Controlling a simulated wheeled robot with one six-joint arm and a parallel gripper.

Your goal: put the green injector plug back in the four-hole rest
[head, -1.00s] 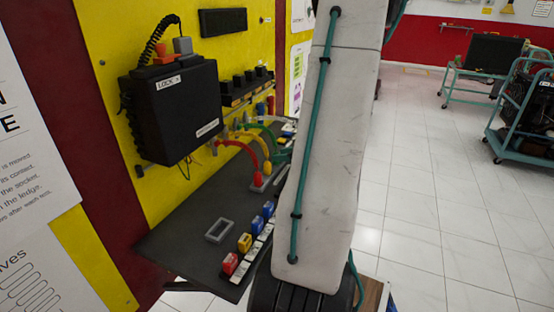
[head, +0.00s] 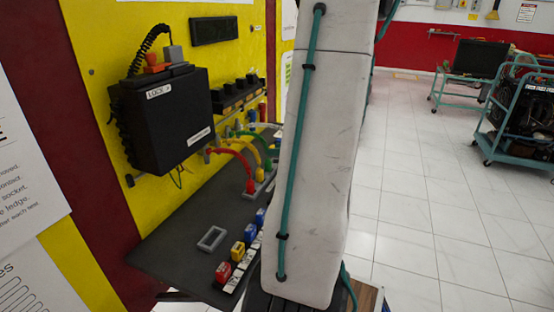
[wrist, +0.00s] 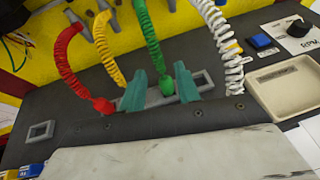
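The green injector plug (wrist: 167,86) hangs at the end of a coiled green cord (wrist: 150,36) in the wrist view. It shows between the two teal fingers of my gripper (wrist: 160,80), with a visible gap to the left finger. My gripper looks open. The grey four-hole rest (wrist: 203,82) lies behind the fingers, and its holes are mostly hidden. The green plug is at the rest; I cannot tell whether it is seated. The red plug (wrist: 103,105) is at the rest's left end. In the head view my arm hides my gripper.
The yellow cord (wrist: 104,47) and white coiled cord (wrist: 228,45) hang on either side of the green one. A beige tray (wrist: 254,97) is at right. A small grey frame (head: 212,239) and several coloured blocks (head: 223,272) lie on the dark ledge (head: 175,243).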

